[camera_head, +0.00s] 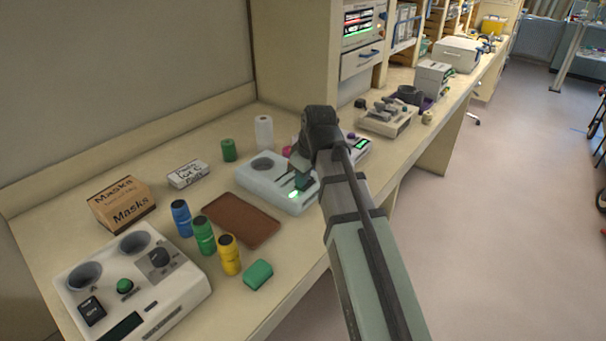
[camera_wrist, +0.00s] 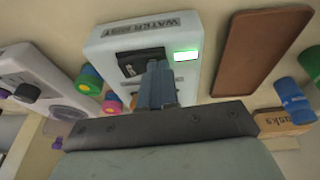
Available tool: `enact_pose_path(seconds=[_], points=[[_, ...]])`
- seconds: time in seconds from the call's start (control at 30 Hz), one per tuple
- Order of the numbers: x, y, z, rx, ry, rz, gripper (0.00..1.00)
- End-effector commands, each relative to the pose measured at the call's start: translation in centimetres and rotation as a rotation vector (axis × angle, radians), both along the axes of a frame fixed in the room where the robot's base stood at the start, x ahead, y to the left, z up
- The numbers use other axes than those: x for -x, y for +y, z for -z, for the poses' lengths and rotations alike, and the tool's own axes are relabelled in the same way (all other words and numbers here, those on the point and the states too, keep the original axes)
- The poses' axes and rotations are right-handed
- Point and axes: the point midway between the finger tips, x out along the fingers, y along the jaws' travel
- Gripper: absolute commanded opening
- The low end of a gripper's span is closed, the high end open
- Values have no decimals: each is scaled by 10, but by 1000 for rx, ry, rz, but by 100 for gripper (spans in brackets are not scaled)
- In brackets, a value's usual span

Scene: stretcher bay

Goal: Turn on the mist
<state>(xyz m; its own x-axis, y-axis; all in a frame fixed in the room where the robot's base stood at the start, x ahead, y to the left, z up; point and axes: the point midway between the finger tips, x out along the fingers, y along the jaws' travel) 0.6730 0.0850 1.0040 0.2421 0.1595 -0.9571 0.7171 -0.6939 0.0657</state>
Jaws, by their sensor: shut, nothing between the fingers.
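The pale mist unit (camera_head: 258,172) stands on the bench, left of my gripper (camera_head: 303,182) in the head view. It has a round recess on top and a lit green indicator at its front. In the wrist view the unit (camera_wrist: 108,47) carries a label that seems to read "WATER MIST". A black switch (camera_wrist: 131,59) sits below the label, and the lit green-white display (camera_wrist: 186,55) is right of it. My gripper (camera_wrist: 158,66) is shut and empty, its tips over or against the switch. The fingers hide part of the switch; I cannot tell whether they touch it.
A brown tray (camera_head: 241,219), blue, green and yellow bottles (camera_head: 204,236), a green block (camera_head: 258,275) and a masks box (camera_head: 122,203) lie to the left. A control box (camera_head: 135,285) stands front left. Another panel device (camera_head: 358,149) stands just behind my gripper.

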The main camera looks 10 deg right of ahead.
Motion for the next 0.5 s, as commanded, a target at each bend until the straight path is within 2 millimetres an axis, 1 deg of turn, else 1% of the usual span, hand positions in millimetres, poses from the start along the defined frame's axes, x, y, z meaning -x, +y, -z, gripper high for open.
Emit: enact_pose_path(seconds=[0.27, 0.5], points=[[-3, -1, -1, -1, 1, 2, 0], [-8, -6, -4, -2, 2, 1, 0]])
